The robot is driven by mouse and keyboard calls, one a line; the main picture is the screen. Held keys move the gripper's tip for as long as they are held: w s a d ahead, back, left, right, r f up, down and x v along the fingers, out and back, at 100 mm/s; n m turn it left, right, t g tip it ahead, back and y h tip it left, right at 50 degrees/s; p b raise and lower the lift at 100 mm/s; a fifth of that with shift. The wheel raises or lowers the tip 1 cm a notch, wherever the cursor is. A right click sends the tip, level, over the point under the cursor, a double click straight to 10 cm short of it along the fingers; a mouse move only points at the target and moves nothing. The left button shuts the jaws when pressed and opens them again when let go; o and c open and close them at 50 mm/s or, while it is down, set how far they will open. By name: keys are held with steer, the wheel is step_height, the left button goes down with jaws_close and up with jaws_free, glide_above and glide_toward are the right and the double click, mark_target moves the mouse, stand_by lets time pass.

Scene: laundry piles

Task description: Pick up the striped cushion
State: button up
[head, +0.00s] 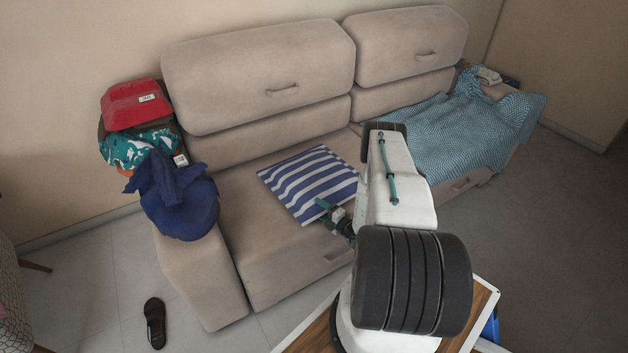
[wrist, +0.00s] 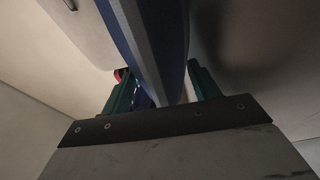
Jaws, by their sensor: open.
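The blue-and-white striped cushion (head: 305,182) lies on the left seat of the beige sofa. My gripper (head: 328,208) is at the cushion's near right edge, with one green finger showing over the stripes. My arm hides part of the cushion's right side and the other finger. In the wrist view the cushion's edge (wrist: 150,40) runs down between the two green fingers of my gripper (wrist: 160,90). The fingers are apart and open. I cannot tell whether either one touches the cushion.
The sofa (head: 258,75) fills the middle. A teal patterned blanket (head: 455,130) covers the right seat. A dark shoe (head: 155,322) lies on the floor.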

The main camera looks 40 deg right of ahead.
jaws_close()
stand_by(1.4)
